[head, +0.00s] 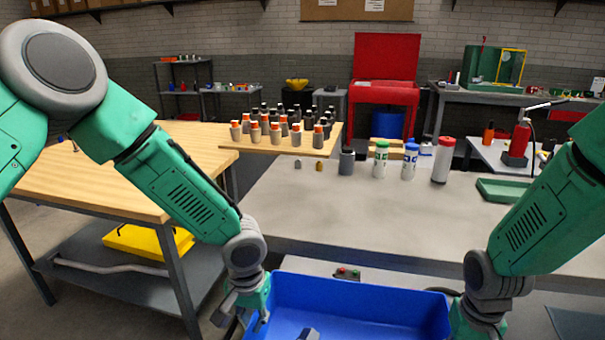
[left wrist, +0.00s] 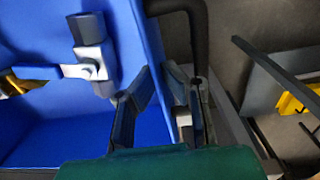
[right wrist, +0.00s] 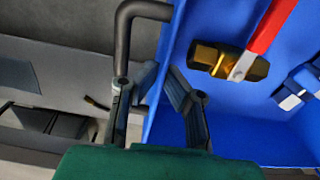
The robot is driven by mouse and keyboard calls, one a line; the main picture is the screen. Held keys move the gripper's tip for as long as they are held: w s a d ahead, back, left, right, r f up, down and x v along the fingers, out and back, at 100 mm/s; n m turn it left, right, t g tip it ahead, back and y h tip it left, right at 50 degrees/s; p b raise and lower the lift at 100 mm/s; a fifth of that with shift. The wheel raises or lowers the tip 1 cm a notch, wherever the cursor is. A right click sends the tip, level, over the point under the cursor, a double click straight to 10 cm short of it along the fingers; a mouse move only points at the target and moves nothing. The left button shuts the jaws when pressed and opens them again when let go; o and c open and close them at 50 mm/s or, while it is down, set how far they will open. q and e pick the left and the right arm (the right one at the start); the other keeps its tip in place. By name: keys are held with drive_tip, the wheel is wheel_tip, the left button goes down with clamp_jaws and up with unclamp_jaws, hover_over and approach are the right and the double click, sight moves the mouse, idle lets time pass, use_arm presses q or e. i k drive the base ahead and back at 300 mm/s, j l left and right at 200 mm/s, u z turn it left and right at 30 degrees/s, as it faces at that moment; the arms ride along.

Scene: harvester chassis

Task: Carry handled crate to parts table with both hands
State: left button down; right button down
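The blue handled crate (head: 350,298) is at the bottom middle of the head view, in front of the grey parts table (head: 330,213). My left gripper (head: 250,304) is at its left side. In the left wrist view my left gripper (left wrist: 159,80) has its fingers close together on either side of the crate wall, beside a dark handle (left wrist: 198,40). My right gripper (right wrist: 160,75) is likewise closed over the opposite wall, beside the other dark handle (right wrist: 123,45). Contact at the fingertips is partly hidden. A hammer with a red handle (right wrist: 271,25) lies in the crate.
Bottles (head: 381,160), a grey cup (head: 346,161) and a green tray (head: 505,190) stand towards the table's back. Its front middle is clear. A wooden bench (head: 90,178) stands at left. A board (head: 285,140) holds several orange-topped pieces. A button box (head: 347,273) sits behind the crate.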

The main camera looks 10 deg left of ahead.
sight(100, 166)
drive_tip(key=j, duration=3.6)
drive_tip(key=i+j, duration=0.1)
drive_tip(key=j, duration=0.65)
drive_tip(key=i+j, duration=0.1)
drive_tip(key=j, duration=0.7)
drive_tip(key=i+j, duration=0.1)
drive_tip(key=j, duration=0.65)
drive_tip(key=z, duration=0.05)
